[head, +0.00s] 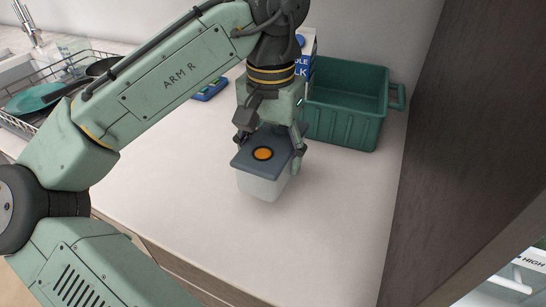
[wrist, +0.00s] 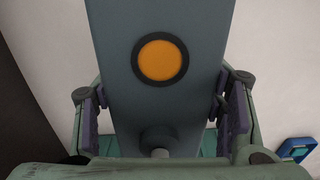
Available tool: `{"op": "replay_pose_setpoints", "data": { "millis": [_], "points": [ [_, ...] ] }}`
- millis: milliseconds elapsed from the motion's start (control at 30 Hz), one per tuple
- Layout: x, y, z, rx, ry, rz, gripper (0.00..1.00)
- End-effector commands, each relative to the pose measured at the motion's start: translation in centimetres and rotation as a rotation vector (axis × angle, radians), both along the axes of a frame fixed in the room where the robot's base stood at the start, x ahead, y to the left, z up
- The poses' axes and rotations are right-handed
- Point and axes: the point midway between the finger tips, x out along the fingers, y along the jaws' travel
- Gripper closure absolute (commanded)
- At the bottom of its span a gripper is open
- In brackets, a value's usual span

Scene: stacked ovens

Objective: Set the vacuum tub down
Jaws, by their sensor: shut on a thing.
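The vacuum tub (head: 263,186) has a pale, see-through body and a dark grey lid with an orange round button. It is upright over the white counter (head: 180,180); I cannot tell whether its base touches. My gripper (head: 268,148) is shut on it, with one finger at each side of the lid. In the wrist view the lid (wrist: 115,50) and its orange button fill the middle, between the purple pads of my gripper (wrist: 162,115). The tub's lower body is hidden there.
A green crate (head: 345,125) stands behind and right of the tub, with a milk carton (head: 306,45) beside it. A small blue item (head: 211,88) lies behind. A dish rack (head: 75,75) is at the left. A dark wood panel (head: 455,120) bounds the right. Counter left of the tub is clear.

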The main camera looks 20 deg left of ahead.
Motion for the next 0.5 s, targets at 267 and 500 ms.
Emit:
{"op": "replay_pose_setpoints", "data": {
  "millis": [267, 500],
  "points": [
    [1.1, 0.2, -1.2, -0.002, 0.002, -0.002, 0.72],
    [1.1, 0.2, -3.7, 0.001, 0.001, 0.000, 0.72]
  ]
}}
